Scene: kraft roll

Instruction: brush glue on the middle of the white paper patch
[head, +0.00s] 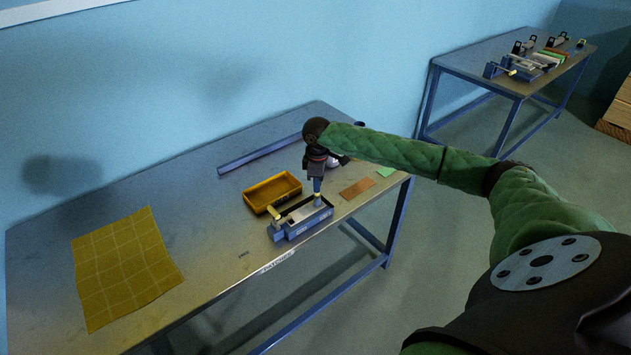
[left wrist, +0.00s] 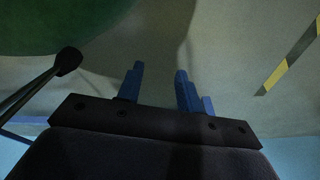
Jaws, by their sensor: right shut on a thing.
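My right gripper (head: 317,188) points down over the right end of a grey-blue fixture (head: 290,232) near the table's front edge. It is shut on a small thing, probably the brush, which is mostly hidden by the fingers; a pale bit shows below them. A pale, whitish surface (head: 298,213) lies on top of the fixture and may be the white paper patch. I cannot tell whether the held thing touches it, or see any glue. My left gripper (left wrist: 159,72) is open and empty over the floor in the left wrist view.
A yellow tray (head: 248,203) stands just behind the fixture. A brown patch (head: 357,188) and a green patch (head: 387,172) lie to the right. A white object (head: 333,163) is partly hidden behind my right gripper. A yellow gridded sheet (head: 125,265) lies at left.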

